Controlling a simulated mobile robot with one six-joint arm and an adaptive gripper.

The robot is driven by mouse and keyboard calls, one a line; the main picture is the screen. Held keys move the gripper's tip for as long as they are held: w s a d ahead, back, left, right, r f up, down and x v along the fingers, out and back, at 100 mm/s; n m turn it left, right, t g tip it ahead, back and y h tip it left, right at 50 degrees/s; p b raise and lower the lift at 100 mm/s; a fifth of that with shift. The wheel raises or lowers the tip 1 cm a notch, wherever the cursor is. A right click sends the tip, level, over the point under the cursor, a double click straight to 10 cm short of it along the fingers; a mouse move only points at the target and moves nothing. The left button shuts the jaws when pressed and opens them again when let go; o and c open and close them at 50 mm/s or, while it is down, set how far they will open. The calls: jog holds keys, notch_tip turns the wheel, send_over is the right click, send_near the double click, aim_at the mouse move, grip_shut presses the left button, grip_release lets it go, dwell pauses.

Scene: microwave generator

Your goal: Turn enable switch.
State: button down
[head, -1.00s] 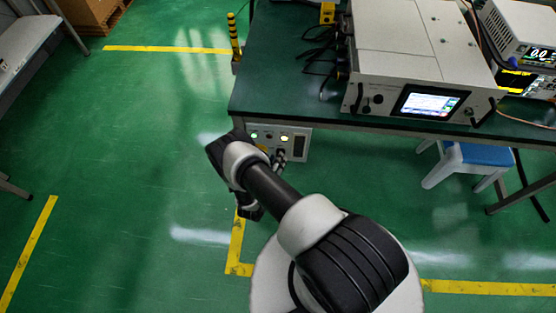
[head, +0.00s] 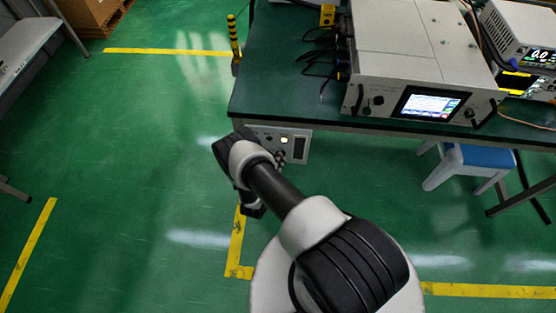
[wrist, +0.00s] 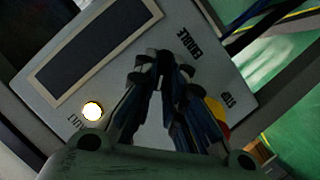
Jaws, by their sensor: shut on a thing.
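The control panel (wrist: 110,65) fills much of the wrist view, tilted, with an "ENABLE" label (wrist: 188,42) and a "STOP" label near a red and yellow button (wrist: 217,115). My gripper (wrist: 163,65) is at the panel just beside the ENABLE label, its fingertips close together. It is shut on the enable switch, which the fingers almost wholly hide. In the head view the panel (head: 299,148) hangs under the table's left front corner, and my arm covers its lower left part.
A lit round button (wrist: 92,111) and a dark rectangular window (wrist: 95,57) are on the panel. The green table (head: 275,90) stands above it, carrying a generator (head: 400,60) with a lit screen. A blue-topped stool (head: 480,156) is to the right. The floor at left is clear.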

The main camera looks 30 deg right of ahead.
jog(key=shift+s+d+r+m+t+y+p, duration=0.15)
jog(key=shift+m+t+y+p, duration=0.1)
jog(key=shift+m+y+p, duration=0.55)
jog(key=shift+d+f+m+t+y+p, duration=0.1)
jog(key=shift+m+t+y+p, duration=0.25)
jog(key=shift+m, duration=0.75)
jog(key=c, duration=1.7)
grip_release()
jog(key=shift+o, duration=0.2)
jog(key=v, duration=1.2)
jog(key=shift+r, duration=0.2)
